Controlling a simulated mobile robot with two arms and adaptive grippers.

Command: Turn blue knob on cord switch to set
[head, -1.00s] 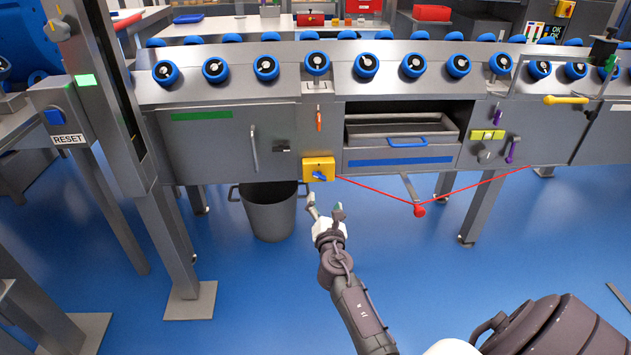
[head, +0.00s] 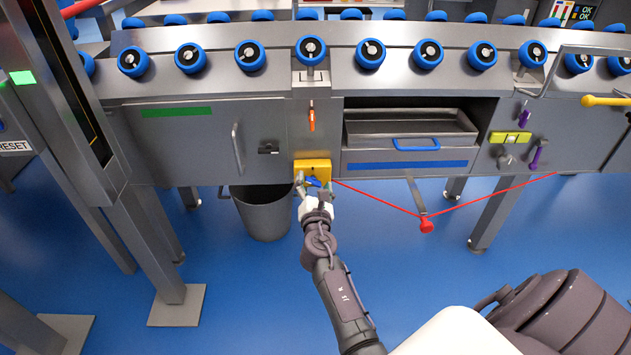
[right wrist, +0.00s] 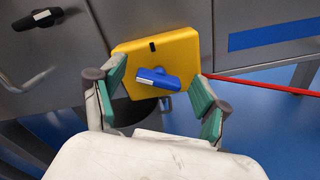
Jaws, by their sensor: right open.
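The yellow cord switch box (head: 312,167) is mounted low on the front of the machine, with the red cord running from its right side. Its blue knob (right wrist: 158,79) shows in the right wrist view as a bar lying nearly level, tilted slightly, below a black mark on the yellow face. My right gripper (head: 315,187) is just in front of the box. In the right wrist view its teal-padded fingers (right wrist: 158,98) stand open on either side of the knob, with gaps to it. In the head view the fingers partly hide the knob. My left gripper is not in view.
A grey bin (head: 263,212) stands on the floor left of the box. The red cord (head: 375,198) runs down to a red weight (head: 426,225). A black handle (right wrist: 38,19) is on the panel to the left. Blue-rimmed dials (head: 311,50) line the machine above.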

